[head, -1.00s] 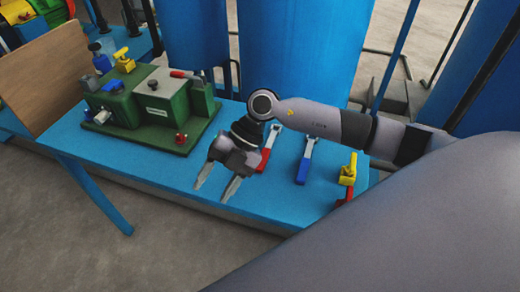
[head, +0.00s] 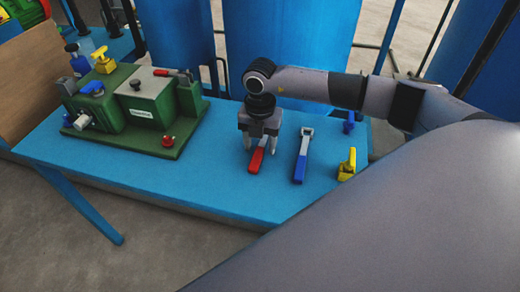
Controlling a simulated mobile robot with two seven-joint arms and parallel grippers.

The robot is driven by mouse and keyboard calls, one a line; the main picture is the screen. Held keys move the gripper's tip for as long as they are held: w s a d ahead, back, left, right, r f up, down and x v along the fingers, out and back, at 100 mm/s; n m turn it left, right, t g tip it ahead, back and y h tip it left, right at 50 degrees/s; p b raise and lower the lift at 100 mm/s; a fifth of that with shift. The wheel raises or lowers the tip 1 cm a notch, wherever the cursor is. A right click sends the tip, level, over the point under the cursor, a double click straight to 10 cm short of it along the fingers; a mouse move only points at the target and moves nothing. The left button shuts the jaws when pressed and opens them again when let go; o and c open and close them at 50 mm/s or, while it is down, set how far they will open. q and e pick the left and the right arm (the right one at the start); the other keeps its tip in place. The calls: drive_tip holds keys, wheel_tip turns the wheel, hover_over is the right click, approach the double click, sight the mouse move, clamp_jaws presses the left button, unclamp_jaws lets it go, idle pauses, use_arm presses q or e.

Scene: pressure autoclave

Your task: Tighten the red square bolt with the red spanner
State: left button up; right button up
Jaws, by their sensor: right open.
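The red spanner (head: 257,160) lies on the blue table, its red handle pointing toward the front edge. My right gripper (head: 260,148) points down over its far part, jaws open, with one finger on each side of it. The gripper hides the spanner's head, and I cannot tell whether the fingers touch it. A small red bolt (head: 168,141) stands upright on the front right corner of the green machine's base plate; its square shape is too small to make out. My left gripper is not in view.
A blue-handled spanner (head: 301,165) lies right of the red one. A yellow part (head: 347,164) and a blue part (head: 348,123) sit farther right. The green machine (head: 138,105) fills the table's left side. The blue table (head: 215,175) is clear in front.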

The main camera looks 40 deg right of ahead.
drive_tip(key=shift+f, duration=0.2)
clamp_jaws()
drive_tip(key=shift+r, duration=0.1)
